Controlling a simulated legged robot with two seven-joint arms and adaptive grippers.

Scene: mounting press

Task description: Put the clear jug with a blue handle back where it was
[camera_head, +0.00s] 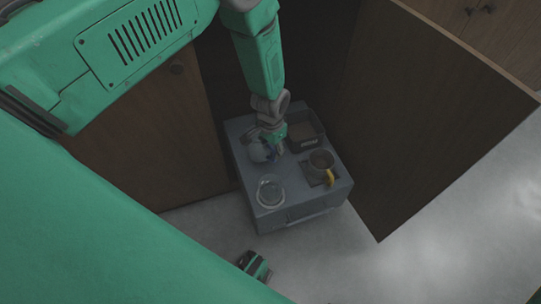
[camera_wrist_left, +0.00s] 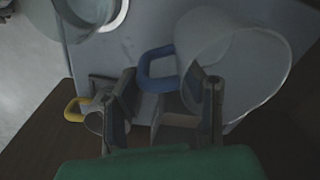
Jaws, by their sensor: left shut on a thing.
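The clear jug with a blue handle (camera_head: 259,153) is at the left back of the grey unit's top (camera_head: 245,172). In the left wrist view the jug (camera_wrist_left: 240,62) fills the upper right, its blue handle (camera_wrist_left: 156,70) reaching between the fingers. My left gripper (camera_head: 274,140) comes down from above beside the jug and is shut on its handle. It also shows in the left wrist view (camera_wrist_left: 168,88). Whether the jug's base touches the top is hard to tell. My right gripper is not in view.
A clear round vessel (camera_head: 271,191) stands at the front left of the top. A mug with a yellow handle (camera_head: 321,160) stands at the right, and a dark open box (camera_head: 305,143) at the back. Brown panels (camera_head: 150,145) rise on both sides.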

